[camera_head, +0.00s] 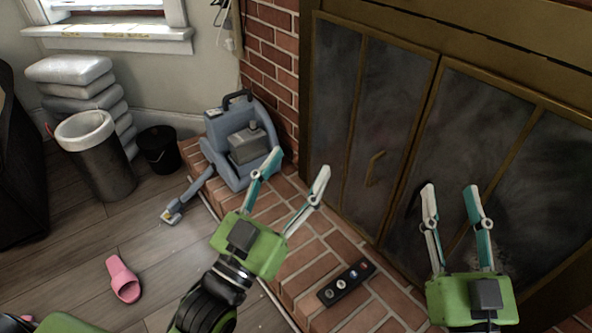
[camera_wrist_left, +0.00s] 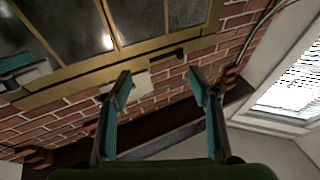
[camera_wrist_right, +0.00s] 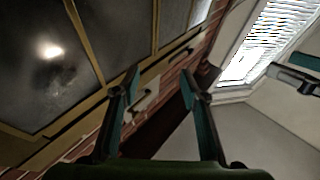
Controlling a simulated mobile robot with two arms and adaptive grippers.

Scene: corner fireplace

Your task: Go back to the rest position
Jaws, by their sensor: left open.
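My left gripper (camera_head: 292,180) is open and empty above the brick hearth, in the middle of the head view. Its two fingers stand apart in the left wrist view (camera_wrist_left: 160,88), with nothing between them. My right gripper (camera_head: 453,195) is raised in front of the glass fireplace doors at the right of the head view. It is open and empty too, with its fingers apart in the right wrist view (camera_wrist_right: 158,88). Both grippers point up and away from me.
The fireplace doors (camera_head: 335,100) stand close beyond the grippers. On the brick hearth (camera_head: 310,250) are a blue-grey machine (camera_head: 228,150) and a dark remote-like object (camera_head: 346,284). A pink slipper (camera_head: 123,279), a bin (camera_head: 98,165) and a black bucket (camera_head: 158,150) are on the wooden floor.

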